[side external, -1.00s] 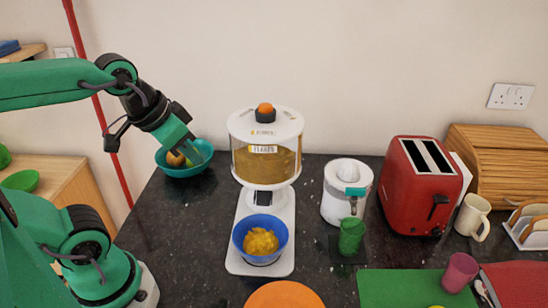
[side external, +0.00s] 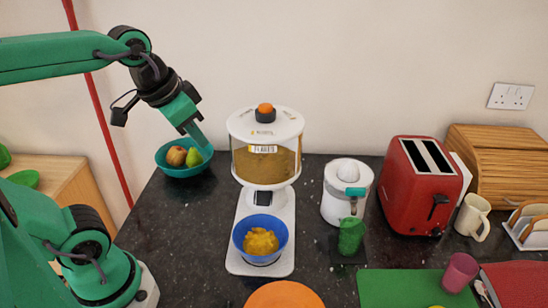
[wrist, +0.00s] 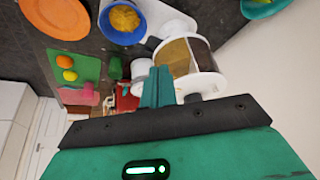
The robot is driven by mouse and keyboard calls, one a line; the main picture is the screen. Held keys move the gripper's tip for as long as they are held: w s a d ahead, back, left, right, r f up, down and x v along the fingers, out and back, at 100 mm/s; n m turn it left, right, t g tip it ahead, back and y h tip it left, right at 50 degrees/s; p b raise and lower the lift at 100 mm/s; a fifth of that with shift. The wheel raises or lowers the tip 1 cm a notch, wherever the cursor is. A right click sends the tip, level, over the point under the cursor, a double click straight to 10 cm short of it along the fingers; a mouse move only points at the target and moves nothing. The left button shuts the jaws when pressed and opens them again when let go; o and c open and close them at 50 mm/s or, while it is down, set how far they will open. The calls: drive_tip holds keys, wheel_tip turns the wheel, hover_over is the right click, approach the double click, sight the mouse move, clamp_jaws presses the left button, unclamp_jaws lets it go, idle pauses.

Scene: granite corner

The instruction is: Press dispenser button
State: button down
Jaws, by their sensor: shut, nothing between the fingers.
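The dispenser is a clear drum of brown flakes with a white lid (side external: 255,122) and white base, and it stands upright on the dark counter. An orange button-like knob (side external: 265,108) with a dark collar sits on top of its lid. The dispenser also shows in the wrist view (wrist: 177,57), just beyond my fingertips. A blue bowl (side external: 244,243) holding yellow flakes stands on its base under the drum. My gripper (side external: 205,143) is shut and empty, left of the drum and lower than the knob, apart from it. In the wrist view its shut fingers (wrist: 157,88) point toward the dispenser.
A teal fruit bowl (side external: 178,171) lies behind and below my gripper. Right of the dispenser stand a white juicer (side external: 337,205), a green cup (side external: 351,236) and a red toaster (side external: 412,190). An orange plate (side external: 284,297) is in front. The air above the dispenser is clear.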

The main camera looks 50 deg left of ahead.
drive_tip(key=w+a+r+m+g, duration=0.1)
drive_tip(key=w+r+m+g, duration=0.15)
drive_tip(key=w+r, duration=0.6)
wheel_tip(320, 180, up, 7)
drive_tip(key=m+g, duration=0.3)
drive_tip(key=m, duration=0.3)
hover_over(264, 105)
drive_tip(key=shift+w+n+t, duration=0.1)
drive_tip(key=shift+n+t, duration=0.15)
drive_tip(key=shift+f, duration=0.15)
drive_tip(key=shift+f, duration=6.95)
